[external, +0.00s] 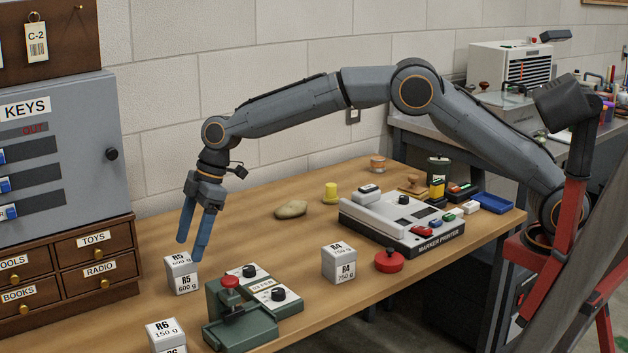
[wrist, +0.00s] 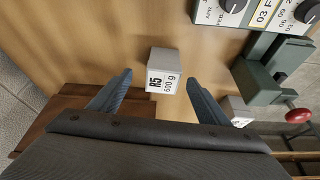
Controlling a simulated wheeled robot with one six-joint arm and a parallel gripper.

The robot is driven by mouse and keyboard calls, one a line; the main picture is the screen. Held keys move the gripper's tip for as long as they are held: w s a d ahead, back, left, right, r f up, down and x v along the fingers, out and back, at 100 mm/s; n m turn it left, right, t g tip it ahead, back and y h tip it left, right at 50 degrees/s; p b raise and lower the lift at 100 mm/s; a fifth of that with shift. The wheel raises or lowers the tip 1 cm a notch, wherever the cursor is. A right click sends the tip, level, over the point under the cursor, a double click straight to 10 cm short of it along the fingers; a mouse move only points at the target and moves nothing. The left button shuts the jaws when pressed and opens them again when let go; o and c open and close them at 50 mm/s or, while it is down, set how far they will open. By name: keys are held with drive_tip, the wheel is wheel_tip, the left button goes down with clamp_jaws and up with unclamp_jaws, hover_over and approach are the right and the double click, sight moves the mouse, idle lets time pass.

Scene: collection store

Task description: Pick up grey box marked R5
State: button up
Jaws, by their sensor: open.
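The grey box marked R5 (external: 181,273) stands upright on the wooden table, between the drawer cabinet and the green device. Its label reads R5 600 g. It also shows in the wrist view (wrist: 164,72), ahead of and between the two fingertips. My gripper (external: 192,250) is open, with blue fingers pointing down, just above and behind the box in the external view. In the wrist view my gripper (wrist: 158,80) has a finger on each side of the box's line, with nothing between them. Whether a fingertip touches the box I cannot tell.
A green device with a red knob (external: 238,318) and a dial box (external: 268,290) stand close right of R5. Box R6 (external: 166,337) is at the front, box R4 (external: 339,265) further right. The wooden drawers (external: 80,262) stand left. Table behind R5 is clear.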

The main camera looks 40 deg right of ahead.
sight(184, 258)
drive_tip(key=shift+s+a+f, duration=0.1)
drive_tip(key=shift+a+f, duration=0.2)
drive_tip(key=shift+a, duration=0.15)
drive_tip(key=shift+a+f, duration=0.15)
drive_tip(key=shift+f, duration=0.15)
drive_tip(key=p+x, duration=0.1)
drive_tip(key=x, duration=0.5)
drive_tip(key=shift+s+a+f, duration=0.1)
drive_tip(key=shift+s+f, duration=0.05)
drive_tip(key=shift+f, duration=0.05)
drive_tip(key=shift+c, duration=0.2)
drive_tip(key=c, duration=1.6)
drive_tip(key=shift+r, duration=0.15)
